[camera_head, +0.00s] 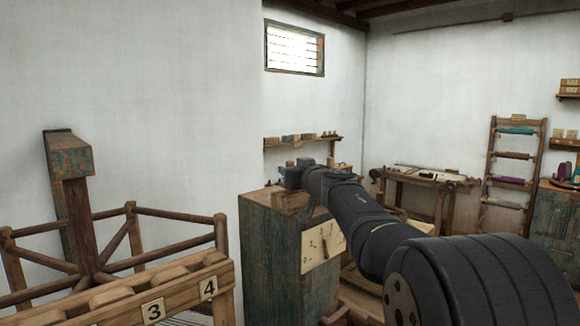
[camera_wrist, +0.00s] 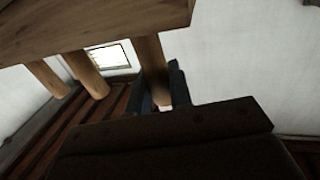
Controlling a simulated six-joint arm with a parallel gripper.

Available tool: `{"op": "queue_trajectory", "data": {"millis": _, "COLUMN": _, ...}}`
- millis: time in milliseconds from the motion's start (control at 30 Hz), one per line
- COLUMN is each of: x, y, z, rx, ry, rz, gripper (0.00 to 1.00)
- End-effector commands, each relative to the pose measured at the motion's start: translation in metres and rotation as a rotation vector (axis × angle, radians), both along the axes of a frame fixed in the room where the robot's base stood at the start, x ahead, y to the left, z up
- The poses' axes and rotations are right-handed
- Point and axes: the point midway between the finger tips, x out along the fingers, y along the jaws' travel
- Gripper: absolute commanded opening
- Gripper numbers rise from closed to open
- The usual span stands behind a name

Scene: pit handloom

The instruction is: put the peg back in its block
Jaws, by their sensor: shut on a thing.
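My gripper (camera_wrist: 160,68) is shut on a brown wooden peg (camera_wrist: 152,52) in the wrist view, with a dark finger on each side of it. The peg runs to the edge of a wooden block (camera_wrist: 90,28) along the top of that view. I cannot tell whether the peg's end is in the block or in front of it. Two other pegs (camera_wrist: 88,75) (camera_wrist: 46,78) stand out from the block to the left. In the head view my gripper (camera_head: 284,176) is over the blue-green cabinet; the peg cannot be made out there.
The cabinet (camera_head: 272,255) stands below my gripper, with a pale panel (camera_head: 322,246) on its side. A wall shelf (camera_head: 290,145) with small items is behind. The loom frame (camera_head: 120,300) with number plates fills the lower left. A workbench (camera_head: 425,178) and rack (camera_head: 512,160) stand at right.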

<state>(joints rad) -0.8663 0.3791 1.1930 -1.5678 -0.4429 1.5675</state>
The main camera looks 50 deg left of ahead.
Motion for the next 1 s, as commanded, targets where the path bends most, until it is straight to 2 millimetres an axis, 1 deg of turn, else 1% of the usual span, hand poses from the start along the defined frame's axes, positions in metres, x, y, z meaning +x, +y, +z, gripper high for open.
{"op": "queue_trajectory", "data": {"millis": 200, "x": 0.0001, "y": 0.0, "z": -0.0041, "rx": 0.0, "ry": 0.001, "rz": 0.0, "gripper": 0.0}}
{"op": "queue_trajectory", "data": {"millis": 467, "x": 0.0001, "y": 0.0, "z": -0.0044, "rx": 0.0, "ry": 0.0, "rz": 0.0, "gripper": 0.0}}
{"op": "queue_trajectory", "data": {"millis": 500, "x": 0.0001, "y": 0.0, "z": -0.0044, "rx": 0.0, "ry": 0.0, "rz": 0.0, "gripper": 0.25}}
{"op": "queue_trajectory", "data": {"millis": 567, "x": 0.0001, "y": 0.0, "z": -0.0044, "rx": 0.0, "ry": 0.0, "rz": 0.0, "gripper": 0.37}}
{"op": "queue_trajectory", "data": {"millis": 600, "x": 0.0001, "y": 0.0, "z": -0.0044, "rx": 0.0, "ry": 0.0, "rz": 0.0, "gripper": 0.45}}
{"op": "queue_trajectory", "data": {"millis": 867, "x": 0.0, "y": -0.0002, "z": -0.0044, "rx": 0.0, "ry": 0.0, "rz": 0.0, "gripper": 0.45}}
{"op": "queue_trajectory", "data": {"millis": 1000, "x": -0.0014, "y": -0.0058, "z": -0.0041, "rx": 0.0, "ry": 0.0, "rz": -0.001, "gripper": 0.45}}
